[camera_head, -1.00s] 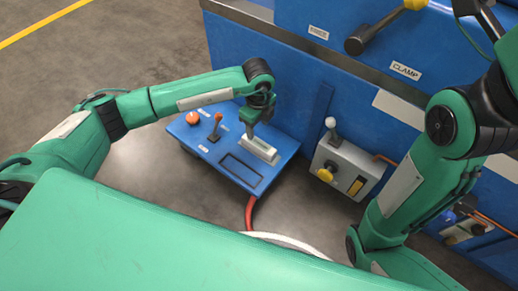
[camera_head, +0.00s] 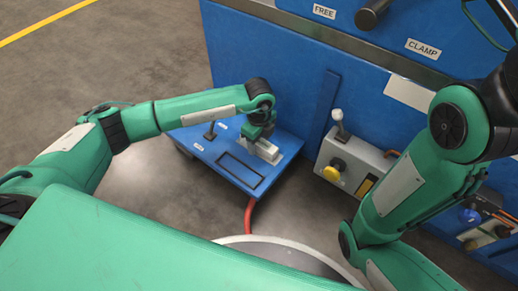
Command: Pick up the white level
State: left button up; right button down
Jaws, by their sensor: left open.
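The white level (camera_head: 264,151) is a pale block on the far right part of the blue low table (camera_head: 207,153). My left gripper (camera_head: 254,141) points down right at the level's near left side, and it is open. The gripper and wrist cover part of the level, so I cannot tell whether the fingers straddle it or touch it. My right arm comes in from the right, but its gripper is out of the frame.
A black lever (camera_head: 210,131) and a dark rectangular outline (camera_head: 241,170) are on the table top. To the right stands a grey box (camera_head: 352,165) with a lever and yellow knob. A tall blue machine wall (camera_head: 290,82) rises behind. A red hose (camera_head: 249,214) runs from the table.

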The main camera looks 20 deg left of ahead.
pick_arm(q)
jog(key=shift+f, duration=0.1)
grip_shut()
dwell(0.3)
